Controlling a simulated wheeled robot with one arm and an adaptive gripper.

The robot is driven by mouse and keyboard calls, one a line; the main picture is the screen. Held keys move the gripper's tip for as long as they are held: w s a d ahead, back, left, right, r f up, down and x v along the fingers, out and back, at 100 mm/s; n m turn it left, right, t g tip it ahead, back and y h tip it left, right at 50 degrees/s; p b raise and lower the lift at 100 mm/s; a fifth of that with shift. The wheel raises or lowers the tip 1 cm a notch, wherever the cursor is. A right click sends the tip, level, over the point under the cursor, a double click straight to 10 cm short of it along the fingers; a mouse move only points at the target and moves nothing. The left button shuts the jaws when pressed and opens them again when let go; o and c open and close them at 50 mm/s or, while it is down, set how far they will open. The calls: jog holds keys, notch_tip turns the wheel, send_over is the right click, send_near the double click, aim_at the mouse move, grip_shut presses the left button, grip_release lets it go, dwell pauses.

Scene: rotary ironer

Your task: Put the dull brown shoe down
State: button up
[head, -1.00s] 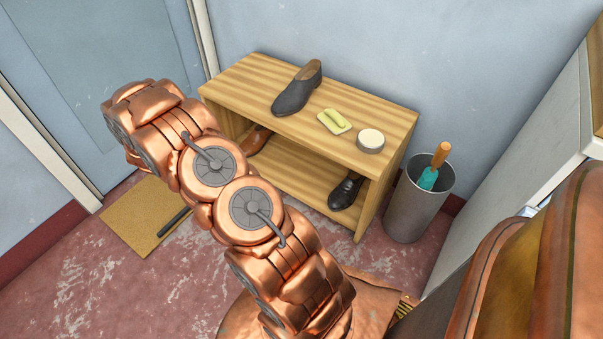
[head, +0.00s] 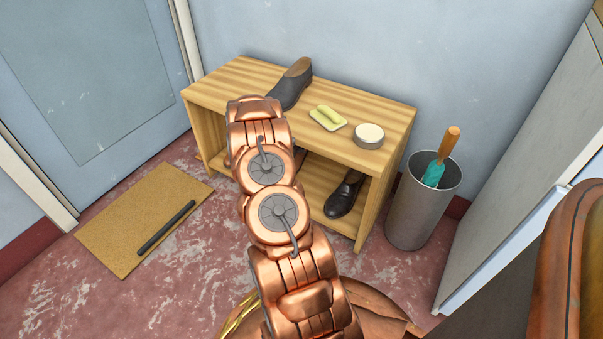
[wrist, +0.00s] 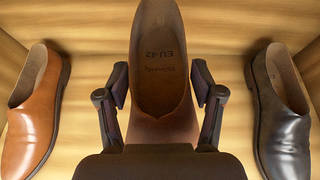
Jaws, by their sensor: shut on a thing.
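The dull brown shoe (wrist: 160,128) is in the wrist view, upright with its opening and a size mark showing. My gripper (wrist: 161,98) is shut on it, one finger on each side. The shoe is over the lower shelf (wrist: 85,75) of the wooden rack, between a glossy orange-brown shoe (wrist: 33,115) and a black shoe (wrist: 283,115). Its sole is hidden, so I cannot tell whether it touches the shelf.
The rack top (head: 375,100) bears a dark grey shoe (head: 290,88), a yellow sponge on a dish (head: 327,117) and a round tin (head: 369,136). A metal bin (head: 420,205) stands right of the rack. A mat (head: 120,215) with a dark bar (head: 167,227) lies left.

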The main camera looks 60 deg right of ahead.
jog(key=s+d, duration=0.2)
jog(key=s, duration=0.1)
jog(key=shift+d+r+g, duration=0.2)
jog(key=shift+d+g, duration=0.05)
jog(key=shift+g, duration=0.05)
jog(key=b, duration=0.5)
send_over(309, 172)
notch_tip(309, 172, down, 10)
jog(key=shift+f, duration=0.1)
jog(key=shift+m, duration=0.3)
jog(key=o, duration=1.5)
